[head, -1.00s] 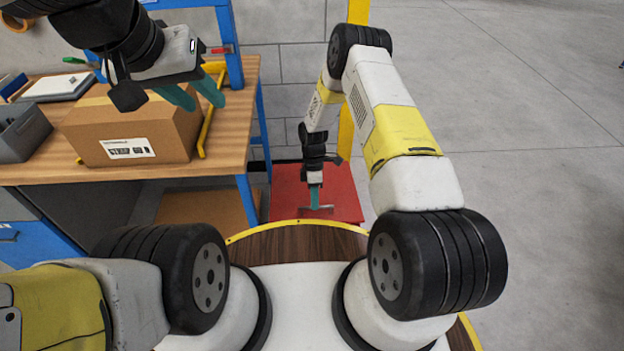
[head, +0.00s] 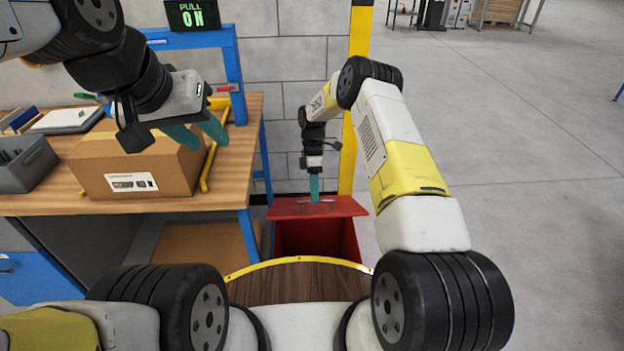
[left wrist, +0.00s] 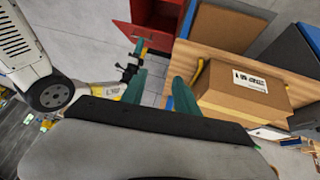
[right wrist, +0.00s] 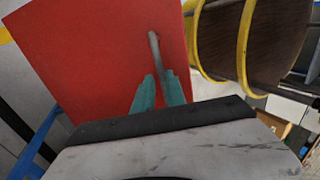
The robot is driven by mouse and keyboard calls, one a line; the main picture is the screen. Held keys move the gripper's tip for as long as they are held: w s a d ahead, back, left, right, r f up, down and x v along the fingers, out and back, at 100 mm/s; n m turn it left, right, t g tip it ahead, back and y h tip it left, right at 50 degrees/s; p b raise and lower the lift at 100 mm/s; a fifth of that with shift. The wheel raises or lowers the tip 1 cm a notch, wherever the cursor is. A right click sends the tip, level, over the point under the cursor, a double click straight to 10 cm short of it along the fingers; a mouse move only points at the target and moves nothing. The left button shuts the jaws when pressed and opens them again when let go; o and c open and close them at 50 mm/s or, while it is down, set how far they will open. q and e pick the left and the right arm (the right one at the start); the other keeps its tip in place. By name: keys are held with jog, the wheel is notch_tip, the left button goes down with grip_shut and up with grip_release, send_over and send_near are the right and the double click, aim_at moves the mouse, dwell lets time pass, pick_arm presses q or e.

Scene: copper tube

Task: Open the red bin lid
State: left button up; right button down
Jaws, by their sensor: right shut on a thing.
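The red bin (head: 315,240) stands on the floor beyond my base, right of the workbench. My right gripper (head: 315,198) is shut on the lid's grey bar handle, which shows in the right wrist view as a handle (right wrist: 155,45) between the teal fingers (right wrist: 160,90). My left gripper (head: 205,135) is open and empty above the bench. The bin also shows in the left wrist view (left wrist: 160,15).
A wooden workbench (head: 120,203) with a blue frame stands at the left. It carries a cardboard box (head: 135,165), a grey tray (head: 28,168) and a yellow bar (head: 207,165). A yellow post (head: 352,130) rises behind the bin. Open floor lies to the right.

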aim_at(297, 214)
pick_arm(q)
jog(key=shift+c, duration=0.3)
